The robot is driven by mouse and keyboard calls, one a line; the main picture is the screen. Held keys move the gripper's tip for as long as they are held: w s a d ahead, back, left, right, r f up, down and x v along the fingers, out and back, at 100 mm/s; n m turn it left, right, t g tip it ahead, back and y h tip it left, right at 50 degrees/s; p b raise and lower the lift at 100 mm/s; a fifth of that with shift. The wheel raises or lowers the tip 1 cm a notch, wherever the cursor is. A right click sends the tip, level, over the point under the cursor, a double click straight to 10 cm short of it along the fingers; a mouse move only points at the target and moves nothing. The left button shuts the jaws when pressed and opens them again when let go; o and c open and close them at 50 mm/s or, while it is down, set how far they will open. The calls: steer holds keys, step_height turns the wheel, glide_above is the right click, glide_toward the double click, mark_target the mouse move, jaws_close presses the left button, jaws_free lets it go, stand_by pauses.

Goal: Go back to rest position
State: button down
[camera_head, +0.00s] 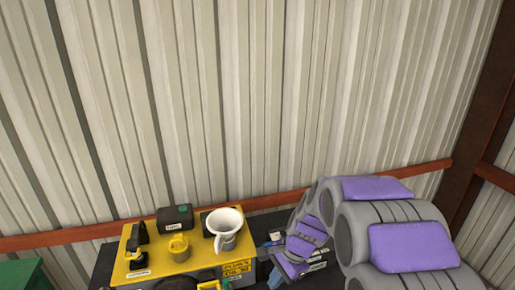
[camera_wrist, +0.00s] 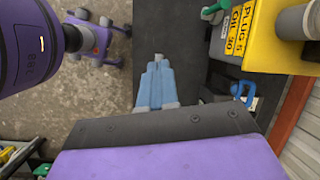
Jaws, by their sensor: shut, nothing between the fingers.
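My gripper (camera_wrist: 159,62) shows in the wrist view as two pale blue fingers with grey tips, lying together with nothing between them. Its dark and purple body fills the bottom of that view. In the head view my grey and purple arm comes in from the lower right. It reaches left beside a yellow box, and the fingertips are hard to make out there. In the wrist view the fingers are over a dark surface, apart from the yellow box at the upper right.
A blue-handled item (camera_wrist: 243,89) lies near the gripper. A corrugated wall (camera_head: 200,110) stands behind.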

steer(key=s+d+f+n+h+b, duration=0.1)
steer(key=s+d+f+n+b, duration=0.1)
steer(key=s, duration=0.7)
steer(key=s+d+f+n+g+h+b, duration=0.1)
steer(key=s+d+n+b, duration=0.3)
steer(key=s, duration=0.6)
steer(key=s+d+f+n+h+b, duration=0.2)
steer(key=s+n+b, duration=0.3)
steer(key=s, duration=0.5)
steer(key=shift+d+f+n+b, duration=0.35)
steer(key=shift+d+n+b, duration=0.1)
steer(key=shift+b, duration=0.4)
